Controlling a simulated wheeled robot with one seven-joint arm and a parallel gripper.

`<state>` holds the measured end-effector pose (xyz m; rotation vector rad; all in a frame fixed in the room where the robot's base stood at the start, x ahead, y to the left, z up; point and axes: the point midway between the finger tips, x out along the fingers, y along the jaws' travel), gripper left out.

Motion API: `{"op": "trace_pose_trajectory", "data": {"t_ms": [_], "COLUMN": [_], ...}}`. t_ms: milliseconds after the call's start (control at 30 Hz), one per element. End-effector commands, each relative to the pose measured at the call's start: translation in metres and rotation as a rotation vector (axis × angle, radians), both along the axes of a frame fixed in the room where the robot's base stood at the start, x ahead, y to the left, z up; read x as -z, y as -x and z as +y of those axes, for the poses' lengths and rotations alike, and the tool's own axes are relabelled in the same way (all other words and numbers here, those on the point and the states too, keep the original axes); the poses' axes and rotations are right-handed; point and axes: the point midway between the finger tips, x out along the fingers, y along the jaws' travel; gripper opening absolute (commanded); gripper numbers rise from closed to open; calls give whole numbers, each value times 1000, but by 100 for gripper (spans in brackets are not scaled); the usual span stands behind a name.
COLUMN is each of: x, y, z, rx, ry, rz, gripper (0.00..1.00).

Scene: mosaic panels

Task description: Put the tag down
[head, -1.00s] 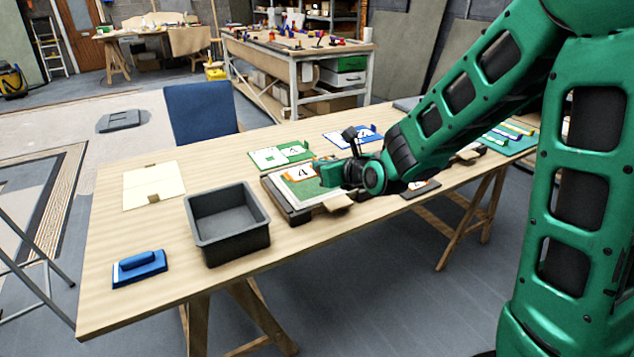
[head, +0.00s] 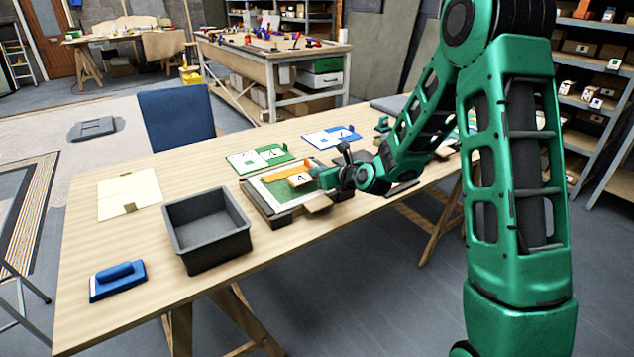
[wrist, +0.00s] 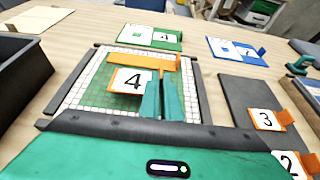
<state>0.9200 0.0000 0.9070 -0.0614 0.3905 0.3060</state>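The tag (wrist: 126,82) is a white card with a black 4 and orange edging. My gripper (wrist: 160,98) appears shut on its right side; the fingers hide that part. The tag is over the middle of a white and green gridded panel (wrist: 88,92) in a dark frame. I cannot tell whether it touches the panel. An orange strip (wrist: 155,63) lies along the panel's far side. In the head view the tag (head: 300,179) is just left of my gripper (head: 322,178).
A grey bin (head: 240,240), a blue-handled block (head: 118,280) and a cream sheet (head: 115,198) are on the left of the table. A green card (wrist: 150,37) and a blue card (wrist: 237,50) lie behind. A dark slab (wrist: 240,92) with a 3 tag (wrist: 265,118) is at right.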

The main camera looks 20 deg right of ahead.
Motion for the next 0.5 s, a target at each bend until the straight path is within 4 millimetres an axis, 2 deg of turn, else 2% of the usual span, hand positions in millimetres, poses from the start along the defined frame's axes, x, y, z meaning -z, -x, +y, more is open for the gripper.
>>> {"op": "trace_pose_trajectory", "data": {"t_ms": [200, 500], "x": [29, 31], "y": [0, 0], "z": [-1, 0], "rx": [2, 1], "ry": [0, 1], "rz": [3, 1], "gripper": [0, 0]}}
